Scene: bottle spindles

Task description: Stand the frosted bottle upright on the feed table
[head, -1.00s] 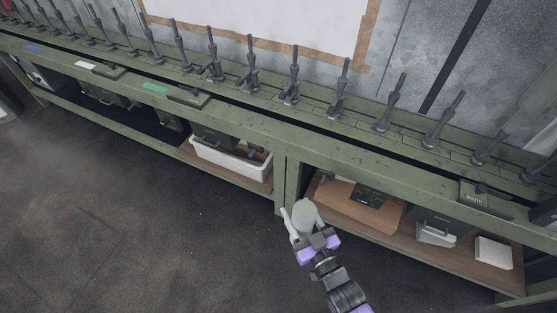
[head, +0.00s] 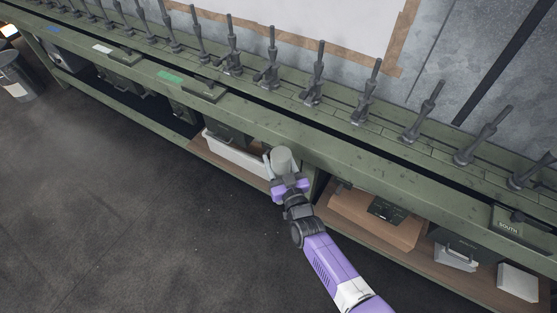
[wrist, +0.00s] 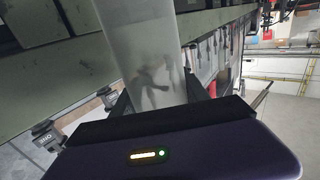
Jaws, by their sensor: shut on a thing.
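The frosted bottle (head: 283,160) is a pale grey-white, translucent cylinder. My gripper (head: 284,175) is shut on it and holds it up in front of the green bench's front edge, near the middle of the head view. In the wrist view the frosted bottle (wrist: 145,50) rises from between the dark fingers and runs out of the top of the frame. Its far end is cut off there. The long green bench (head: 400,165) carries a row of dark upright spindles along its back. Which part of it is the feed table, I cannot tell.
A lower shelf under the bench holds a white bin (head: 235,151), a brown box (head: 372,217) and a white block (head: 517,282). A plate marked SOUTH (head: 509,226) sits at the right. A grey bin (head: 18,77) stands far left. The dark floor at left is clear.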

